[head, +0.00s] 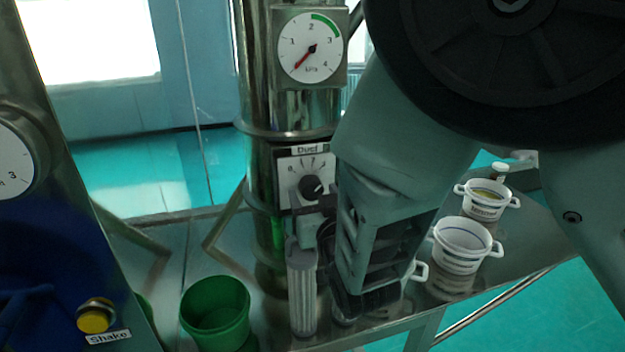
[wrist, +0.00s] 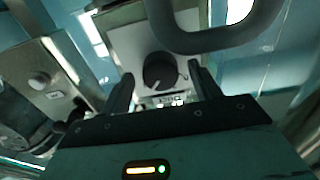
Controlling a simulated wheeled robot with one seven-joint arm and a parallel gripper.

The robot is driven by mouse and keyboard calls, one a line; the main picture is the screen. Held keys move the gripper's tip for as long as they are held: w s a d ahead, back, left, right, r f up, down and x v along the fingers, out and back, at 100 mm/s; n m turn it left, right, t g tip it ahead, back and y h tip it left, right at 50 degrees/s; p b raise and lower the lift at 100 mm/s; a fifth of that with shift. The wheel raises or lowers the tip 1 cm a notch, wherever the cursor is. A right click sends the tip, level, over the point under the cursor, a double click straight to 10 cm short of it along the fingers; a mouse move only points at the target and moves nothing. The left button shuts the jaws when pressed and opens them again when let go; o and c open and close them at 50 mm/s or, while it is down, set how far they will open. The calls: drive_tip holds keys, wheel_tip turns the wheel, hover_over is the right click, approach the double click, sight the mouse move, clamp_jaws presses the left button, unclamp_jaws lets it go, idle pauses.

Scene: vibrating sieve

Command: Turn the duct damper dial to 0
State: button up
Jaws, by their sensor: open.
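The duct damper dial (head: 313,187) is a round black knob on a pale plate under a "Duct" label, on the metal duct column. A 0 shows at the left of its scale; I cannot clearly read the pointer. In the wrist view the dial (wrist: 160,70) sits between my two dark fingers. My gripper (wrist: 163,82) is open around it, with a visible gap to the knob on each side. In the head view my gripper (head: 316,214) is just below and in front of the dial, partly hidden by my arm.
A pressure gauge (head: 311,48) is above the dial, its red needle pointing lower left. A green bucket (head: 215,314), a ribbed clear cylinder (head: 302,292) and white two-handled pots (head: 462,250) stand on the metal table. A yellow Shake button (head: 95,316) is at left.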

drive_tip(key=c, duration=1)
drive_tip(key=shift+n, duration=0.3)
drive_tip(key=n+b, duration=0.1)
drive_tip(key=n, duration=1.1)
drive_tip(key=shift+r, duration=0.1)
drive_tip(key=n+p, duration=0.2)
drive_tip(key=n, duration=0.3)
drive_tip(key=shift+n, duration=0.3)
